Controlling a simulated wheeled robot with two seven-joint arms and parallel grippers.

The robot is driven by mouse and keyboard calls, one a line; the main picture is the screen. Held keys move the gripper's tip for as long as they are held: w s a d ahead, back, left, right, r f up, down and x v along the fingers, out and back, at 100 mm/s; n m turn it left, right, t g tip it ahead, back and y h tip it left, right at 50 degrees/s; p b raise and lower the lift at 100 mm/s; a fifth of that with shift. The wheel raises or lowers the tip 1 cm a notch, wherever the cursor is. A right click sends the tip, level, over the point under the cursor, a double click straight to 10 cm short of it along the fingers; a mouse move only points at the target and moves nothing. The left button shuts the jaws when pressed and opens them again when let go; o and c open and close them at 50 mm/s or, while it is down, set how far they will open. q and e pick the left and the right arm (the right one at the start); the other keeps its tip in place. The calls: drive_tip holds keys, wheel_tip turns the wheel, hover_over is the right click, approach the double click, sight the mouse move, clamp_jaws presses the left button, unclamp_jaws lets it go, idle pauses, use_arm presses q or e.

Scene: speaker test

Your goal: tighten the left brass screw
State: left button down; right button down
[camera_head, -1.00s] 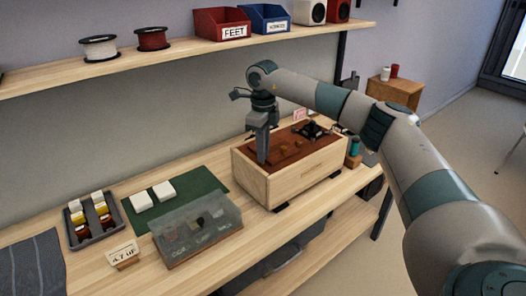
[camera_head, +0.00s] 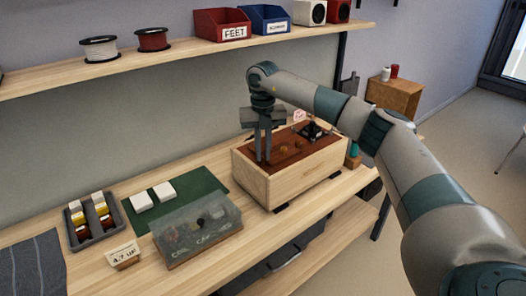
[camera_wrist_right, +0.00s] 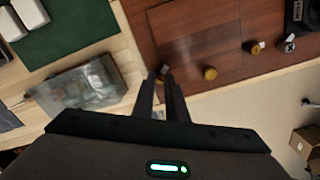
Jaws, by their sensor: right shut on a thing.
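The wooden speaker box (camera_head: 293,180) stands on the bench with its reddish-brown panel (camera_head: 307,151) facing up. My right gripper (camera_head: 264,160) points straight down at the panel's left end. In the right wrist view its fingers (camera_wrist_right: 163,78) are shut on the left brass screw (camera_wrist_right: 164,69), mostly hidden between the tips. Two more brass screws, the middle one (camera_wrist_right: 210,73) and a farther one (camera_wrist_right: 254,47), stand apart from the fingers along the panel. My left gripper is not in view.
A clear-lidded box (camera_head: 203,233) and green mat (camera_head: 190,192) with white blocks lie left of the speaker. A dark tray (camera_head: 93,220) and a label card (camera_head: 123,254) are farther left. A shelf (camera_head: 180,57) with spools and bins runs above.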

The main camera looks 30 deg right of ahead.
drive_tip(key=m, duration=0.3)
drive_tip(key=shift+r+m, duration=0.15)
drive_tip(key=shift+m, duration=1.45)
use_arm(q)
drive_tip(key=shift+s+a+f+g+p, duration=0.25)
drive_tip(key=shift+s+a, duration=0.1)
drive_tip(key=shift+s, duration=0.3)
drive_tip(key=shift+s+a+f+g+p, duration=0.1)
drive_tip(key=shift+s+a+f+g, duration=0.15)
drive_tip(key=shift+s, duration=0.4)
use_arm(e)
drive_tip(key=shift+m, duration=1)
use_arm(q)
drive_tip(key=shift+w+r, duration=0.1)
use_arm(e)
drive_tip(key=shift+w, duration=0.1)
drive_tip(key=c, duration=1.8)
unclamp_jaws()
drive_tip(key=shift+o, duration=0.2)
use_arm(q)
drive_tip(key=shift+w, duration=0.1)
